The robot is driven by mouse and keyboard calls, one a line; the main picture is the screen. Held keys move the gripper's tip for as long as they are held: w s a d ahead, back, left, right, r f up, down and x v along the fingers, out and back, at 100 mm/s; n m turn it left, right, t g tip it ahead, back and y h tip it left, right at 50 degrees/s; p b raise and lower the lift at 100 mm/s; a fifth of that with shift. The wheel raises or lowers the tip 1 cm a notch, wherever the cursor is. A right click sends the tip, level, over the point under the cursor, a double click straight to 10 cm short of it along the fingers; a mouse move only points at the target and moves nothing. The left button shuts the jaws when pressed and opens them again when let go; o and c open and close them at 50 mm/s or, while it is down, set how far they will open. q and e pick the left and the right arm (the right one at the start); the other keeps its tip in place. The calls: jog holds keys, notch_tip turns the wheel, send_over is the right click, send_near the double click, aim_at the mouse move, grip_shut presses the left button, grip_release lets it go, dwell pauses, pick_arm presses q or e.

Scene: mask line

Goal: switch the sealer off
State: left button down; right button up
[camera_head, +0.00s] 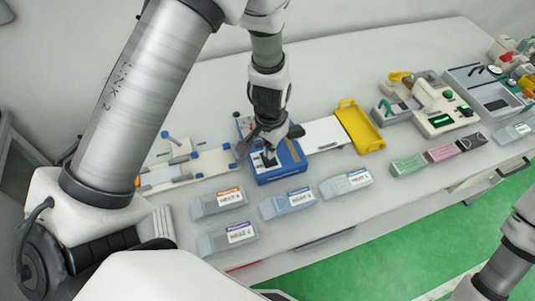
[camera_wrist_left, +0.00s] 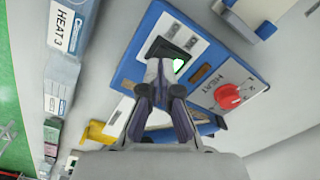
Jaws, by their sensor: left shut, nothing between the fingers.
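The blue sealer (camera_head: 278,174) stands on the bench in the middle of the head view. In the left wrist view its blue panel (camera_wrist_left: 128,72) shows a red knob (camera_wrist_left: 229,96) beside the word HEAT, and a dark switch (camera_wrist_left: 160,48) with a lit green patch (camera_wrist_left: 178,64). My left gripper (camera_head: 268,158) is shut and empty, pointing down at the sealer. In the left wrist view its fingertips (camera_wrist_left: 160,68) overlap the switch and hide part of it; I cannot tell whether they touch it. My right gripper is out of view.
Several pale bins with labels (camera_head: 288,204) stand in front of the sealer. A yellow tray (camera_head: 372,146) and a green-and-white machine (camera_head: 440,112) stand to the right. A fixture with blue clamps (camera_head: 185,165) lies to the left.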

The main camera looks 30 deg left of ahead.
pick_arm(q)
jog(key=shift+w+f, duration=0.1)
jog(key=shift+w, duration=0.1)
jog(key=shift+s, duration=0.15)
jog(key=shift+f, duration=0.3)
jog(key=shift+f+b, duration=0.9)
jog(key=shift+b, duration=0.05)
dwell(0.5)
notch_tip(320, 180, up, 7)
jog(key=p, duration=0.6)
jog(key=shift+r, duration=0.1)
dwell(0.5)
